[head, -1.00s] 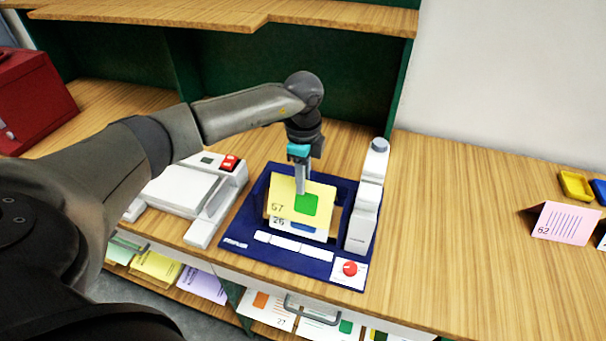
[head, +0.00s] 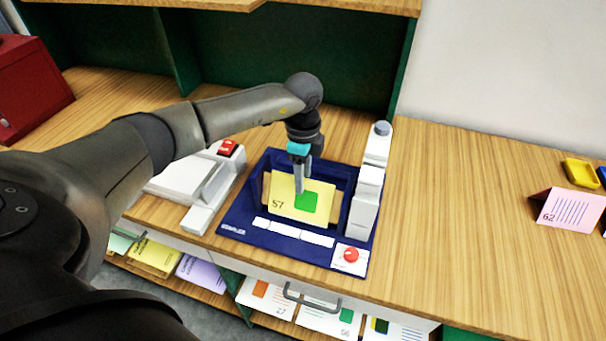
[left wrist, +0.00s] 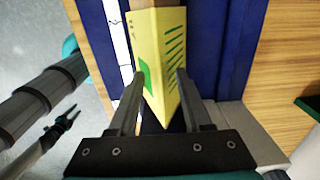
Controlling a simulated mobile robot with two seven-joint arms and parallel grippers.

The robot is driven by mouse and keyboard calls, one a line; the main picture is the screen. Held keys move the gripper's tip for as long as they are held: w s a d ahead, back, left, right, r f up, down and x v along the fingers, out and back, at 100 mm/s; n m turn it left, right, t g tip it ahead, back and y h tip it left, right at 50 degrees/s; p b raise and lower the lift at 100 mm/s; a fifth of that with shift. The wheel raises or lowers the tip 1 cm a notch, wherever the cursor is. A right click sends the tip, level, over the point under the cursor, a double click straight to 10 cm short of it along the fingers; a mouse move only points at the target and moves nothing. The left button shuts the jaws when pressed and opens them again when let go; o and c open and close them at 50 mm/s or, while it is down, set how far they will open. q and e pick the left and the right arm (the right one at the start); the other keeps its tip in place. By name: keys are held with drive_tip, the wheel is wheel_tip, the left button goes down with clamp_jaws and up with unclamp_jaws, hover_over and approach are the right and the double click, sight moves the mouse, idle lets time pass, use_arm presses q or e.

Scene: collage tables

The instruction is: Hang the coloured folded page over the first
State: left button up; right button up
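The yellow folded page (head: 285,203) bears the number 57 and a green square. It sits tent-like over the wooden support (head: 267,186) in the blue tray (head: 235,220). My left gripper (head: 301,188) comes down from above with a finger on each side of the yellow page and appears shut on it. The left wrist view shows the fingers (left wrist: 160,74) against the page's two faces, one with the green square and one with green stripes. The white page 26 is hidden, apparently beneath the yellow one.
A white stapler-like column (head: 368,185) and a red button (head: 351,255) are on the tray's right side. A white device (head: 190,180) stands left of it. A pink folded page 62 (head: 570,208) stands far right. The counter between is clear.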

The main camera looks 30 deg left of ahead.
use_arm(q)
drive_tip(key=shift+o, duration=1)
drive_tip(key=shift+r, duration=0.1)
wheel_tip(320, 180, up, 15)
drive_tip(key=shift+b, duration=0.3)
